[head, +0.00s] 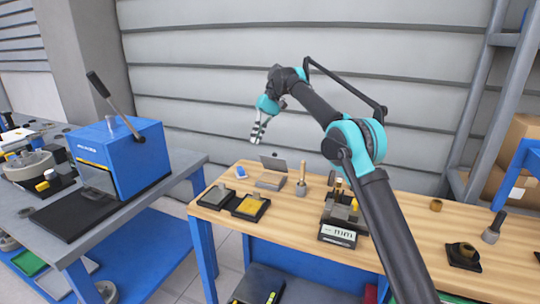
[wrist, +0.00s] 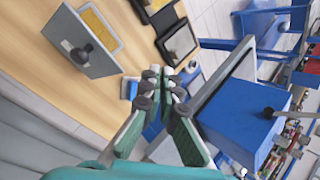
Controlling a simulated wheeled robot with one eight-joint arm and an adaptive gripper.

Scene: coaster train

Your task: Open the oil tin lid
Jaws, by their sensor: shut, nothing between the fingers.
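The grey oil tin (head: 269,182) sits near the back edge of the wooden bench. Its flat grey lid (head: 273,163) stands raised and tilted at the tin's back side. In the wrist view the lid (wrist: 80,45) shows a dark round knob, and a yellow inside of the tin (wrist: 100,28) is visible beside it. My gripper (head: 256,140) hangs in the air above and left of the tin, apart from it. In the wrist view my gripper (wrist: 159,76) has its fingertips together with nothing held.
A small blue object (head: 241,172) lies left of the tin. Two dark trays, one with a yellow pad (head: 249,206), lie in front. A wooden-handled tool (head: 301,180) stands to the right. A blue lever machine (head: 118,157) stands on the left bench.

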